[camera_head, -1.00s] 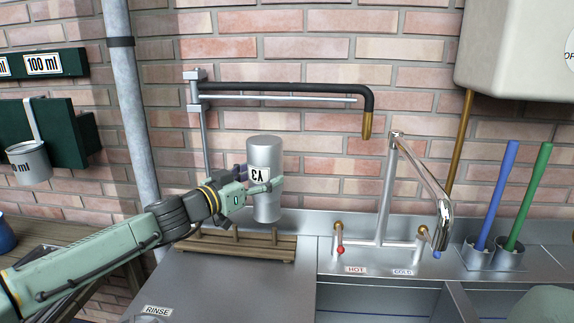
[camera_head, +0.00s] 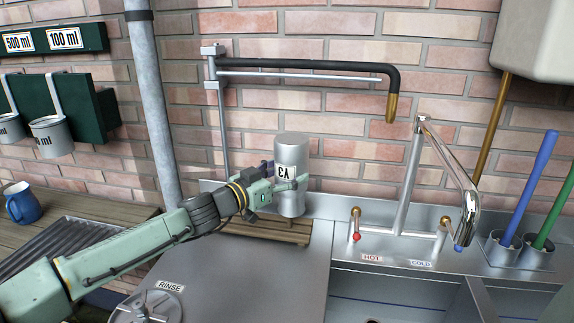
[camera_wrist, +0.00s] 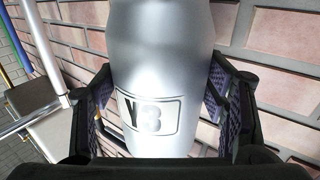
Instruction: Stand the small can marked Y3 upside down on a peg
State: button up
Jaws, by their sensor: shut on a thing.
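The small can marked Y3 (camera_head: 291,155) is a silver cylinder. Its label reads upside down in the head view, so the can is inverted. My gripper (camera_head: 282,178) is shut on its side, with a finger on each side of the can. The wrist view shows the can (camera_wrist: 160,60) between the dark finger pads, with the Y3 label facing the camera. The can's lower end is at the slatted wooden peg rack (camera_head: 262,232), covering part of it. My gripper and the can hide the pegs. I cannot tell whether a peg is inside the can.
A black-sleeved swing pipe (camera_head: 310,64) hangs behind and above the can. The chrome tap (camera_head: 450,165) and sink are to the right, with blue and green rods in holders. Cans hang on a green rack (camera_head: 75,105) at left, above a blue mug (camera_head: 22,204).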

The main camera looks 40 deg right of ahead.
aim_at(281, 196)
jog(key=shift+f+b, duration=0.75)
jog(key=shift+f, duration=1.7)
jog(key=shift+a+p, duration=0.3)
jog(key=shift+p, duration=0.15)
jog(key=shift+f, duration=0.35)
jog(key=o, duration=1.5)
jog(key=shift+f, duration=0.1)
jog(key=shift+a, duration=0.1)
jog(key=a, duration=0.4)
jog(key=s+a, duration=0.1)
jog(key=a, duration=0.6)
jog(key=shift+s+a, duration=0.2)
jog(key=shift+a, duration=0.2)
